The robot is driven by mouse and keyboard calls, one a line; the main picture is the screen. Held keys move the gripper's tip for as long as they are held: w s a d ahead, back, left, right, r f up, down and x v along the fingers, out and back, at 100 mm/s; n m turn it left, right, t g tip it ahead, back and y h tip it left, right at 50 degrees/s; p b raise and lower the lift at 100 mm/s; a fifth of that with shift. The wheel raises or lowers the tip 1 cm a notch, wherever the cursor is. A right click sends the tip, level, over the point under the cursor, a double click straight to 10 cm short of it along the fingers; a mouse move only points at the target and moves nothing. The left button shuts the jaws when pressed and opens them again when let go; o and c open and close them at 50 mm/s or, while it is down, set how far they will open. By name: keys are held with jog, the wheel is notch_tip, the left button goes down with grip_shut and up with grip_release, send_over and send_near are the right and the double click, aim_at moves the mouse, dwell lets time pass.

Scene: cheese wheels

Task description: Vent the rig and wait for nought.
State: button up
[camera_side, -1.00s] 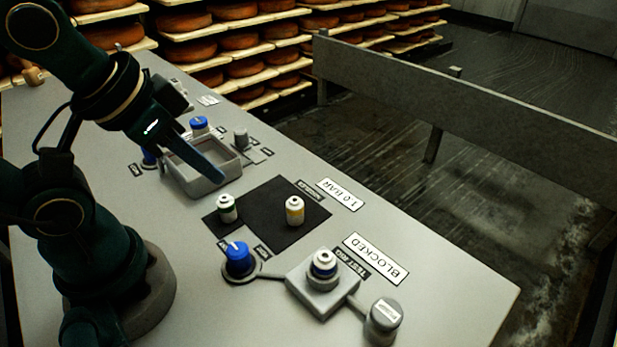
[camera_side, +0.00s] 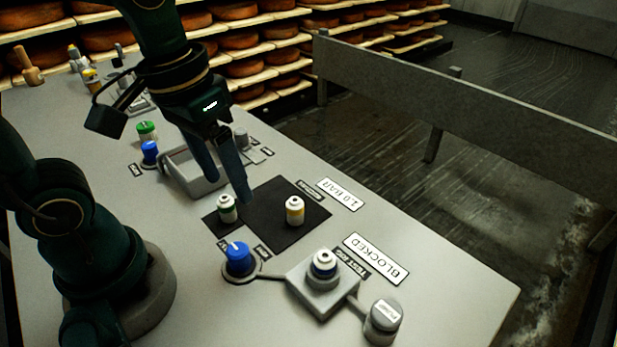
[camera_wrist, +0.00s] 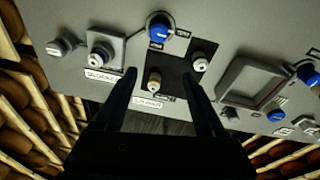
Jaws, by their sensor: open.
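The test rig block (camera_side: 322,298) stands at the front right of the grey bench with a blue-banded canister (camera_side: 323,264) on it. The block and canister also show in the wrist view (camera_wrist: 104,50). The placard (camera_side: 376,258) by it reads BLOCKED; another placard (camera_side: 340,194) reads 1.0 BAR. A blue knob (camera_side: 239,258), joined to the block by a grey line, has a white mark toward its upper-left label; the knob's labels are too small to read surely. My gripper (camera_side: 230,191) is open and empty, pointing down above the black mat's far edge, apart from the knob.
A green-banded canister (camera_side: 227,208) and a yellow-banded canister (camera_side: 295,210) stand on the black mat (camera_side: 268,230). A grey cylinder labelled pump (camera_side: 383,320) is at the front. An empty-looking grey tray (camera_side: 188,180) lies behind the mat. Cheese shelves line the back.

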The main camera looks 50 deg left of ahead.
aim_at(236, 249)
jog(key=f+g, duration=0.2)
jog(key=d+f+g, duration=0.1)
jog(key=f, duration=0.2)
jog(key=f+g, duration=0.2)
jog(key=shift+w+d+f+n+g, duration=0.2)
jog(key=shift+w+n+g, duration=0.1)
jog(key=shift+w, duration=0.1)
jog(key=shift+s+f+g, duration=0.4)
jog(key=shift+f, duration=0.4)
jog(key=shift+x, duration=2.15)
jog(key=shift+d, duration=0.1)
grip_shut()
